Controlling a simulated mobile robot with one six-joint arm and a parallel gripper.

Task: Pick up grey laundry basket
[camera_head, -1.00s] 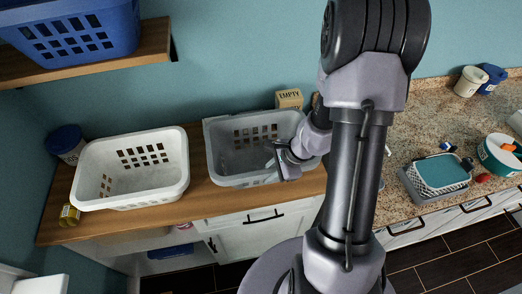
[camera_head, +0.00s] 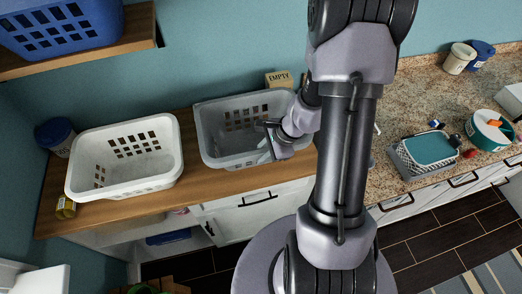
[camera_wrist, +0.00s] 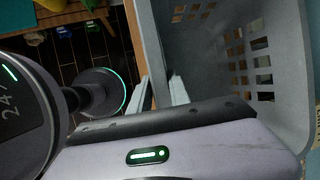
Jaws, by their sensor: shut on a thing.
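The grey laundry basket (camera_head: 222,135) stands on the wooden counter in the middle of the head view, right of a white basket. My gripper (camera_head: 270,140) is at the basket's front right side, shut on its rim. In the wrist view the basket's slotted inner wall (camera_wrist: 200,45) fills the upper right, and my gripper's fingers (camera_wrist: 160,92) sit on either side of its wall. The basket looks slightly tilted; whether its base is clear of the counter I cannot tell. My arm hides part of its right side.
A white basket (camera_head: 125,160) stands close on the left. A blue basket (camera_head: 60,28) is on a shelf above left. A box marked EMPTY (camera_head: 279,79) is behind the grey basket. A tray with a teal cloth (camera_head: 428,150) and a teal tub (camera_head: 490,130) are on the right counter.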

